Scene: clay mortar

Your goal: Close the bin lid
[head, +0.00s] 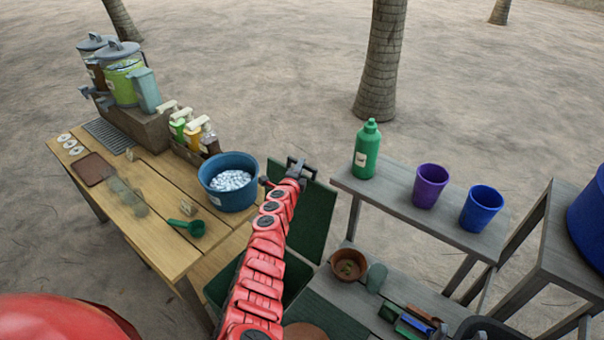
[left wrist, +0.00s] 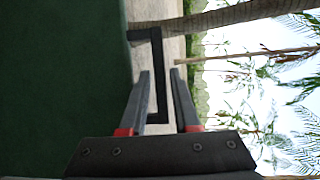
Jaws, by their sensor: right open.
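The bin is a dark green box at the bottom middle of the head view, largely hidden behind my red left arm. Its dark green lid (head: 312,215) stands raised and tilted; it also fills the left of the left wrist view (left wrist: 60,80). A black handle (left wrist: 160,85) on the lid runs between the two fingers of my left gripper (left wrist: 160,73). In the head view my left gripper (head: 300,170) is at the lid's upper edge. I cannot tell whether the fingers press on the handle. My right gripper does not show.
A wooden table at left holds a blue bowl (head: 228,182), a green scoop (head: 187,227) and several bottles. At right, a grey bench (head: 395,195) carries a green bottle (head: 366,150), a purple cup (head: 429,187) and a blue cup (head: 480,209). Sandy ground lies behind.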

